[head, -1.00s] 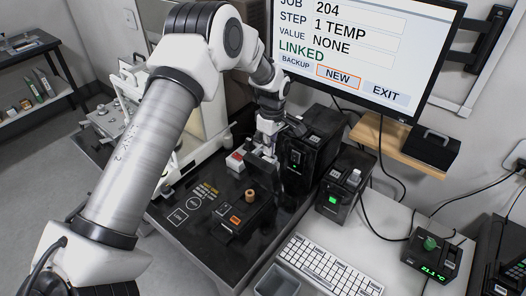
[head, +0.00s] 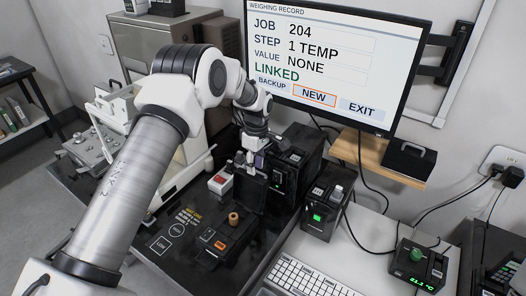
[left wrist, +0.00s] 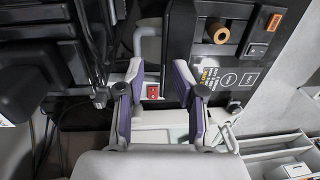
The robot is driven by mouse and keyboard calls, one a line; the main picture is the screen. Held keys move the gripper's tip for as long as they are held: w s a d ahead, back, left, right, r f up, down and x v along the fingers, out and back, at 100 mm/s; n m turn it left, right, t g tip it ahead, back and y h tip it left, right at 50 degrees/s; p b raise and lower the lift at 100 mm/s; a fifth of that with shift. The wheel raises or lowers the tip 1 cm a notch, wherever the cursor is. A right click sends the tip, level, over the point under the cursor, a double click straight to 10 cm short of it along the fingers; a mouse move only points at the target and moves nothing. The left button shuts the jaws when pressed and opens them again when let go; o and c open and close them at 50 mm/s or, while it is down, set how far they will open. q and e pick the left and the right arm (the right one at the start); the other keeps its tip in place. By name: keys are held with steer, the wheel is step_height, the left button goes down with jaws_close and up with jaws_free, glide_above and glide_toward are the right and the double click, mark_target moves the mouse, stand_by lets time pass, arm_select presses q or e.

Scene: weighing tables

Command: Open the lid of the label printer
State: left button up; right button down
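The label printer (head: 226,245) is a low black unit with an orange button and a tan roll. Its dark lid (head: 251,192) appears to stand raised behind the roll. In the left wrist view, the printer (left wrist: 240,38) is at upper right, with its roll exposed and the dark lid panel (left wrist: 180,42) beside it. My left gripper (head: 254,163) is at the lid's upper edge in the head view. In the left wrist view its purple-padded fingers (left wrist: 158,80) are spread, with nothing clearly held; contact with the lid cannot be told. My right gripper is out of view.
A red-and-white box (head: 220,183) stands left of the lid. A black unit (head: 297,160) is close on the right, and a smaller one with a green display (head: 325,208) is in front of it. A keyboard (head: 305,280) and monitor (head: 340,62) are nearby.

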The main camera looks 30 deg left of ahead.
mark_target(264, 155)
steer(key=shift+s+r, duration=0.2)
arm_select(q)
steer(key=w, duration=0.1)
steer(key=w+r, duration=0.1)
steer(key=w, duration=0.1)
steer(key=w+r, duration=0.1)
steer(key=w, duration=0.1)
steer(key=shift+w+d+r, duration=0.1)
steer(key=shift+w+d, duration=0.1)
steer(key=shift+d, duration=0.1)
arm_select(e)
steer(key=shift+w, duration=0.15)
arm_select(q)
steer(key=shift+r+p, duration=0.1)
steer(key=shift+p, duration=0.3)
steer(key=shift+s, duration=0.1)
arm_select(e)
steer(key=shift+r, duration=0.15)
arm_select(q)
steer(key=r, duration=0.8)
steer(key=shift+w, duration=0.3)
